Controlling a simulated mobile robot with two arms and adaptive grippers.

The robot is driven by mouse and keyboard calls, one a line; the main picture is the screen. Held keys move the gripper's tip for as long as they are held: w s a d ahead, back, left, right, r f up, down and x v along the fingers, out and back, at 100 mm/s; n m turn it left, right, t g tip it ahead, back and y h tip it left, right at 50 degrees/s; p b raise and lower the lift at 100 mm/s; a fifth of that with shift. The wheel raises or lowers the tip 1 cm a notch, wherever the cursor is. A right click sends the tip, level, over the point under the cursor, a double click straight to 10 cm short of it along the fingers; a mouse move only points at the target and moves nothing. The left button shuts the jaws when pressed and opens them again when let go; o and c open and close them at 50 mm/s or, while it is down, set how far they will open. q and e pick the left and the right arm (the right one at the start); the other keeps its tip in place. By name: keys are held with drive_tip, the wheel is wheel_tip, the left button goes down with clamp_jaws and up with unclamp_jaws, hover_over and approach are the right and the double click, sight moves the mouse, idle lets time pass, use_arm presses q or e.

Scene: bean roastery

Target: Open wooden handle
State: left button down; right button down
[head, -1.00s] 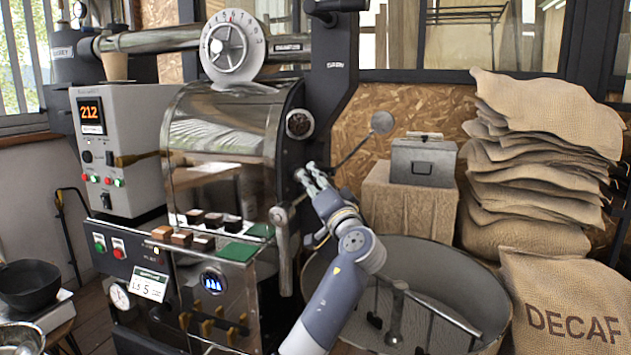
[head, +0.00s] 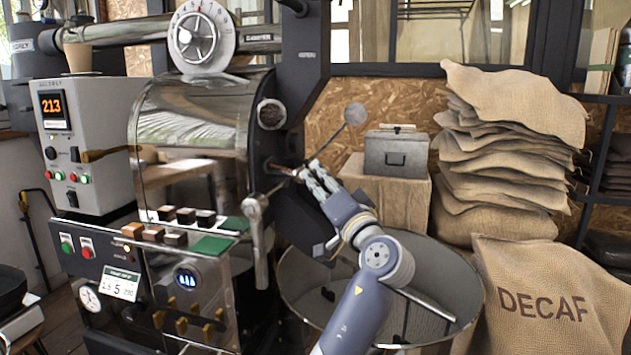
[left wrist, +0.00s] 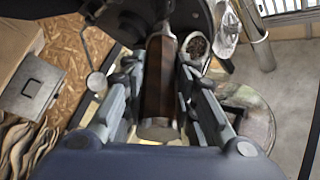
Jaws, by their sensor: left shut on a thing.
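The wooden handle (left wrist: 160,85) is dark brown with a pale metal end cap, and it lies lengthwise between my left fingers in the left wrist view. My left gripper (head: 302,175) is shut on it in front of the roaster's drum face. In the left wrist view, my left gripper (left wrist: 160,105) has one finger along each side of the handle. In the head view the fingers hide most of the handle. A dark plate (head: 297,217) stands out just below my left gripper. My right gripper is in neither view.
The round cooling bin (head: 440,265) lies below my left arm. A metal lever with a round knob (head: 355,113) rises just behind the gripper. A grey metal box (head: 397,155) stands on a block behind. Burlap sacks (head: 515,150) are stacked at the right.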

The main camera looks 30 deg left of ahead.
use_arm(q)
drive_tip(key=c, duration=1.3)
unclamp_jaws()
drive_tip(key=v, duration=1.2)
